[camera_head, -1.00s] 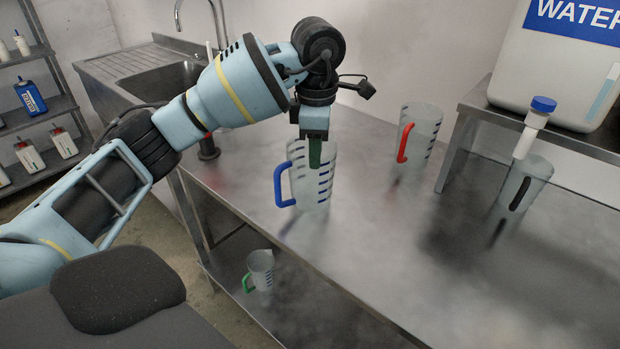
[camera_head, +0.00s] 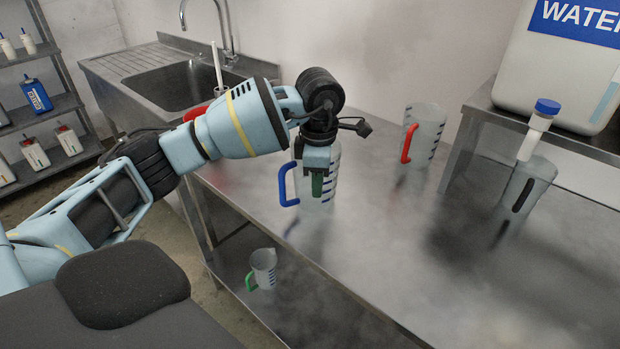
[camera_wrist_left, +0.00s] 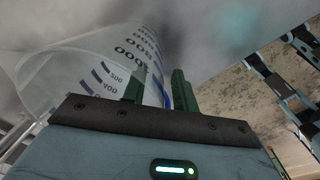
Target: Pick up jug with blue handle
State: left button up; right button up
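The clear jug with the blue handle (camera_head: 289,184) stands upright on the steel table, its handle facing left in the head view. My left gripper (camera_head: 317,187) points down in front of the jug and hides part of its body. In the left wrist view, the gripper's two green fingers (camera_wrist_left: 158,88) are apart, so it is open. The jug (camera_wrist_left: 80,68) with its volume marks lies behind and left of the fingers. A strip of blue handle shows between them; contact cannot be told. My right gripper is not in view.
A red-handled jug (camera_head: 425,136) stands behind to the right. Another jug (camera_head: 523,188) stands under the tap of the water container (camera_head: 560,70). A small green-handled jug (camera_head: 263,268) is on the lower shelf. A sink (camera_head: 180,84) is at back left. The table's front right is clear.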

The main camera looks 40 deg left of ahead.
pick_arm(q)
grip_shut()
jog(key=shift+r, duration=0.15)
dwell(0.4)
jog(key=shift+r, duration=0.6)
notch_tip(320, 180, up, 2)
jog(key=shift+s+d+r, duration=0.1)
jog(key=shift+d, duration=0.05)
jog(key=s+d+r, duration=0.1)
jog(key=s+d, duration=0.9)
jog(key=s, duration=0.2)
jog(key=shift+r+b, duration=0.15)
jog(key=shift+b, duration=0.15)
jog(key=shift+d, duration=0.1)
